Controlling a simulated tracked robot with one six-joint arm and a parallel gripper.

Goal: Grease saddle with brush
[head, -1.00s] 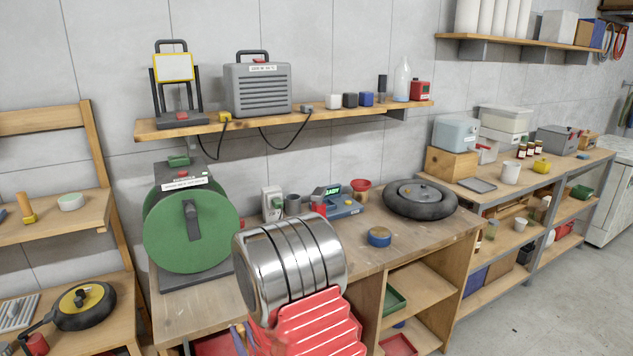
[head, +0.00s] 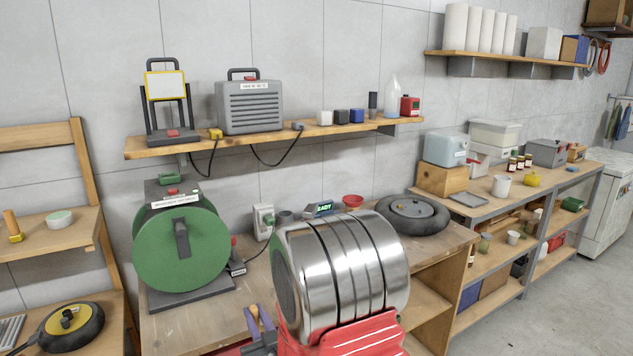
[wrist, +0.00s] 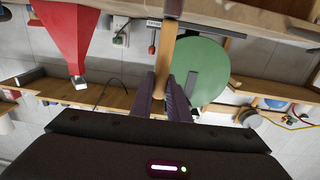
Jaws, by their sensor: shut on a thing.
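My gripper (head: 260,326) is low in the head view, left of my chrome arm link, above the near edge of the bench. Its dark purple fingers also show in the wrist view (wrist: 166,103). They are shut on a tan wooden stick, which looks like the brush handle (wrist: 164,62). The handle points away from the fingers, with a grey part at its far end. I cannot make out bristles or any grease. No part in view can be told for certain as the saddle.
The green reel (head: 180,248) stands on the bench at left. A black ring with a grey hub (head: 413,212) lies at the bench's right end. A wall shelf (head: 270,140) runs above.

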